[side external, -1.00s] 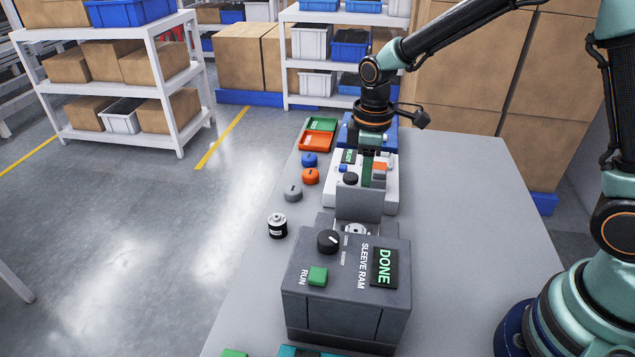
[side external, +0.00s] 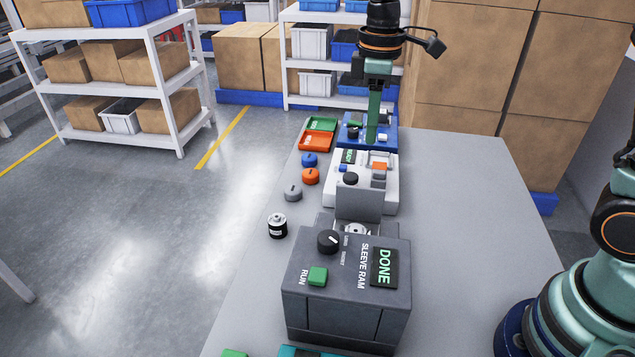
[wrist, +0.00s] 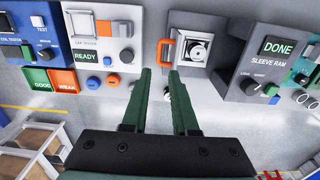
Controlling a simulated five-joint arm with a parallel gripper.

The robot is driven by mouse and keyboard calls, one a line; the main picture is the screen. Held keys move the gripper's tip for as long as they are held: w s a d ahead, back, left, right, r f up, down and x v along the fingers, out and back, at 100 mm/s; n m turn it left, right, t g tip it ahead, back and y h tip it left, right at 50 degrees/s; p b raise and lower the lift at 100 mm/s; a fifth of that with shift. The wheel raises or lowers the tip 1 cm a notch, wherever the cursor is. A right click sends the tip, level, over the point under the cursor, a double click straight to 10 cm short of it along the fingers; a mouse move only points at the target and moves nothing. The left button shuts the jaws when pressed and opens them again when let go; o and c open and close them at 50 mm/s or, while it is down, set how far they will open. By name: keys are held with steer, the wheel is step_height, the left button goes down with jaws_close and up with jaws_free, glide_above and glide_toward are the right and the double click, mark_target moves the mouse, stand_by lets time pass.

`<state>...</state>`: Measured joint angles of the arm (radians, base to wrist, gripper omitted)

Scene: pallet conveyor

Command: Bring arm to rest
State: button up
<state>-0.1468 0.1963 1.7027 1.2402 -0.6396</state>
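My gripper (side external: 373,118) hangs in the air over the far part of the bench in the side view, fingers pointing down. In the wrist view its two green fingers (wrist: 160,102) stand apart with nothing between them. The sleeve ram (side external: 345,290) is a dark grey machine at the near end of the bench, its screen reading DONE. The white cap tester (side external: 388,200) stands behind it, and its screen (wrist: 87,57) reads READY in the wrist view.
A blue coil tester (wrist: 20,18) stands at the far end, beside a green tray (side external: 321,124) and an orange tray (side external: 316,141). Blue (side external: 309,160), orange (side external: 310,176) and grey (side external: 293,193) caps and a black-and-silver cylinder (side external: 277,226) line the left edge. The bench's right side (side external: 470,210) is clear.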

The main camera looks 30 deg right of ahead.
steer(key=s+d+r+m+t, duration=0.1)
steer(key=s+d+m+t, duration=0.1)
steer(key=s, duration=0.4)
steer(key=s+d+r+m+t, duration=0.1)
steer(key=s+d+m+t, duration=0.2)
steer(key=s+m, duration=0.3)
steer(key=shift+d+r+m+t, duration=0.3)
steer(key=shift+d+m, duration=0.2)
stand_by(1.0)
